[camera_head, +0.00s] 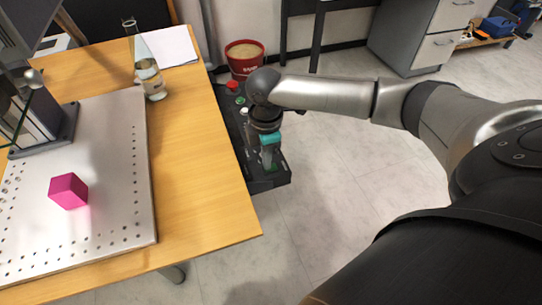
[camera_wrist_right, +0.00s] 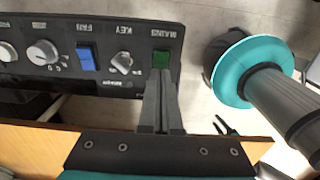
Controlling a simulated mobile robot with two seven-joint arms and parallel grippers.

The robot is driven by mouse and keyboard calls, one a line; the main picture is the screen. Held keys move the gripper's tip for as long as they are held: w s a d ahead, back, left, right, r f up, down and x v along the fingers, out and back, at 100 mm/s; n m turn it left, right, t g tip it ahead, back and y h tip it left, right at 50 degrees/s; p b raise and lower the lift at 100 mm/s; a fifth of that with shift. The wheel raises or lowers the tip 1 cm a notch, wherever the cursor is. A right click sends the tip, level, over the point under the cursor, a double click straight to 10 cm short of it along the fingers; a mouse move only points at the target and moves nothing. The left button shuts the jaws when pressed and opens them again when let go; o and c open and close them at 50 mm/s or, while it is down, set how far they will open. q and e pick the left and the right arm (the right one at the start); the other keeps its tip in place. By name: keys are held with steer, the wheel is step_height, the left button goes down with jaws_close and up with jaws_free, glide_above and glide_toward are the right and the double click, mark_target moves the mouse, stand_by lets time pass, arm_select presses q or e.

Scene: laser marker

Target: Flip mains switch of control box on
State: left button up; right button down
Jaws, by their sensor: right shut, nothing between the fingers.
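The control box (camera_head: 270,183) is a dark box beside the right edge of the table in the head view. In the right wrist view its panel (camera_wrist_right: 110,35) appears upside down, with the green mains switch (camera_wrist_right: 161,57) under the label MAINS. My right gripper (camera_head: 267,163) points down over the box; the arm hides part of it. In the right wrist view the right gripper (camera_wrist_right: 162,76) is shut and empty, its fingertips right at the edge of the mains switch. I cannot tell whether they touch it or which way it is set. My left gripper is not in view.
The panel also has a key switch (camera_wrist_right: 122,63), a blue switch (camera_wrist_right: 86,57) and a white knob (camera_wrist_right: 43,52). A wooden table (camera_head: 205,165) carries a perforated plate (camera_head: 115,150), a pink cube (camera_head: 68,191) and a glass flask (camera_head: 150,78). A red bucket (camera_head: 243,66) stands behind the box.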

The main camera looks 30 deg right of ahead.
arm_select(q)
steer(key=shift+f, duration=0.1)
arm_select(e)
steer(key=shift+f, duration=0.35)
steer(key=shift+r+p, duration=0.75)
steer(key=shift+p, duration=0.15)
steer(key=shift+r+p, duration=0.45)
steer(key=shift+p, duration=0.15)
steer(key=shift+r, duration=0.15)
step_height(320, 180, up, 2)
steer(key=p, duration=0.3)
steer(key=shift+r, duration=0.15)
steer(key=shift+r+p, duration=1.05)
steer(key=shift+p, duration=0.55)
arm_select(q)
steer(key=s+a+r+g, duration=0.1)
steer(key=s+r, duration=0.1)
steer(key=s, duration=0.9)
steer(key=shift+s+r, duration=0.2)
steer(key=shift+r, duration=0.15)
